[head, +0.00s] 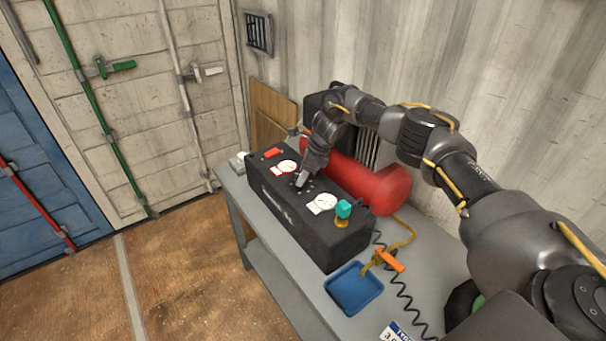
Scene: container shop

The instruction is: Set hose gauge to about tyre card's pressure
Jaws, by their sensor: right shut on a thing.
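A black compressor box (300,222) stands on the grey bench and has a red tank (358,175) behind it. Its top carries two white gauges, one at the far end (286,167) and one nearer (322,203); their needle readings are too small to tell. My right gripper (301,182) points down at the box top between the gauges. It is shut on a small knob there, mostly hidden by the fingers, with dark marks around it. A white and blue tyre card (395,333) is cut off at the bottom edge; its number is not fully readable. My left gripper is not in view.
A teal knob (343,209) and a red switch (272,153) are on the box top. A blue tray (354,288), an orange-handled hose fitting (390,261) and a black coiled hose (399,309) lie on the grey bench (292,290). The floor at left is clear.

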